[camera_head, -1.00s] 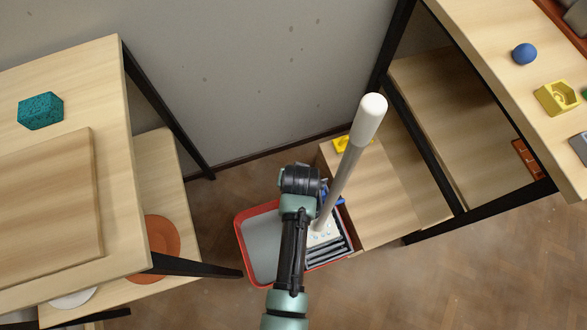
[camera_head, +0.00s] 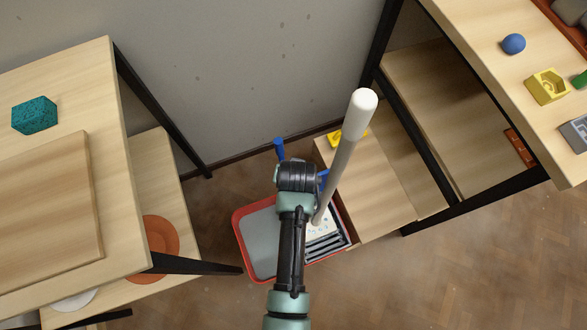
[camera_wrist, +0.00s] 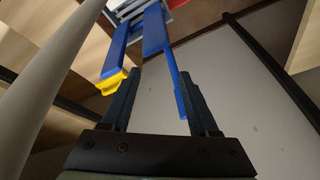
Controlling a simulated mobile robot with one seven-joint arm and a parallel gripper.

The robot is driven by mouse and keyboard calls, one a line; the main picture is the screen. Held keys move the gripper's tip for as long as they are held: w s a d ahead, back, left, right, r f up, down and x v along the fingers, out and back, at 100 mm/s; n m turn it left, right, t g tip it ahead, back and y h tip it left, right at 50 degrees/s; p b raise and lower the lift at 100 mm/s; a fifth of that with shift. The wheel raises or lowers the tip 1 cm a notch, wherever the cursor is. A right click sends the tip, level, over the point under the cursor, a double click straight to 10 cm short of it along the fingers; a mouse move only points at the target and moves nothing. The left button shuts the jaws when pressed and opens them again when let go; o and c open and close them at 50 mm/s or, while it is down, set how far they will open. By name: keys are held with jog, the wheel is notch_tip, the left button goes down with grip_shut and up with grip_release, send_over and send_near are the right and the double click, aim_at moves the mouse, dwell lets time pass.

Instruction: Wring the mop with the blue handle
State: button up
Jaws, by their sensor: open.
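The mop has a pale grey pole with a white grip end (camera_head: 362,104), tilted upward from the red-rimmed bucket (camera_head: 240,232). A wringer with dark slats (camera_head: 328,245) sits at the bucket's right side. Blue parts show beyond my gripper (camera_head: 298,172): a blue end (camera_head: 279,148) to its upper left and a blue piece (camera_head: 324,178) to its right. In the wrist view, my gripper (camera_wrist: 158,78) is open. A blue bar (camera_wrist: 180,95) reaches between its fingers, close to the right one; I cannot tell if they touch. The mop head is hidden.
A wooden table (camera_head: 60,85) with a teal block (camera_head: 34,115) stands left, and an orange plate (camera_head: 158,237) lies on its lower shelf. A shelf unit (camera_head: 470,70) stands right. The mop pole (camera_wrist: 45,75) passes close on the left.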

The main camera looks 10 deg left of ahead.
jog(key=p+v, duration=0.2)
jog(key=v, duration=0.8)
jog(key=shift+s+r, duration=0.2)
jog(key=shift+r, duration=0.15)
jog(key=shift+d, duration=0.1)
